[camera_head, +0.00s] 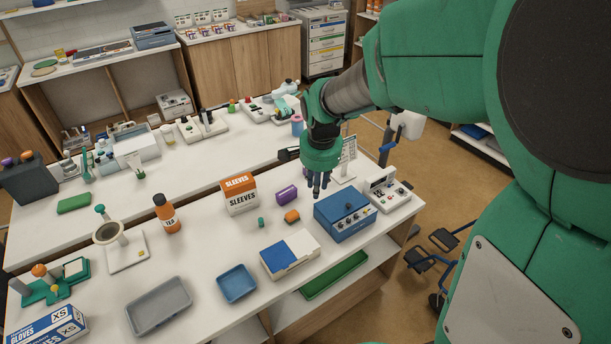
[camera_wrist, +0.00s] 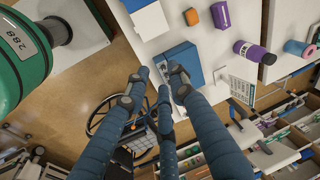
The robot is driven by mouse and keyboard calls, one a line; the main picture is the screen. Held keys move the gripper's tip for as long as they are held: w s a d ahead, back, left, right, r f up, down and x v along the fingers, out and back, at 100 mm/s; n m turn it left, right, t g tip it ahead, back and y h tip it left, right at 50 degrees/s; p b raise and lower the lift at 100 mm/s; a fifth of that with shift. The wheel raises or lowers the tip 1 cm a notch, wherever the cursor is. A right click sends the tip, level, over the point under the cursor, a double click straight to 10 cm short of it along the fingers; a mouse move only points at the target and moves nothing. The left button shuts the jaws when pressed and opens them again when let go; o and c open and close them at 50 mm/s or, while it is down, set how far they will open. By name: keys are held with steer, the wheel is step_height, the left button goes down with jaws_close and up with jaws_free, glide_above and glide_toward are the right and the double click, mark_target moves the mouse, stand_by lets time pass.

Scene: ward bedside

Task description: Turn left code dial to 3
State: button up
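A blue box (camera_head: 345,216) stands near the right end of the front table. It has a dark knob on top and a row of small pale dials low on its front; their marks are too small to read. The box also shows in the wrist view (camera_wrist: 181,66), partly behind my fingertips, with its dials not visible. My gripper (camera_head: 318,184) hangs above and a little behind-left of the box in the head view. In the wrist view my dark fingers (camera_wrist: 160,82) are apart with nothing between them.
A white device (camera_head: 388,190) with controls stands right of the box. A blue-and-white carton (camera_head: 290,254), an orange block (camera_head: 292,217) and a purple block (camera_head: 286,194) lie to the left. A printed sign (camera_head: 347,158) stands behind. The table's edge is close in front.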

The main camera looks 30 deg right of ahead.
stand_by(0.4)
steer(key=n+g+y, duration=0.1)
steer(key=n+g, duration=0.1)
steer(key=n, duration=0.8)
glide_above(341, 224)
step_height(341, 224, down, 14)
steer(key=shift+w+r, duration=0.1)
steer(key=shift+r, duration=0.1)
step_height(341, 224, down, 14)
steer(key=shift+r+b, duration=0.1)
steer(key=shift+b, duration=0.85)
steer(key=shift+c, duration=0.5)
jaws_close()
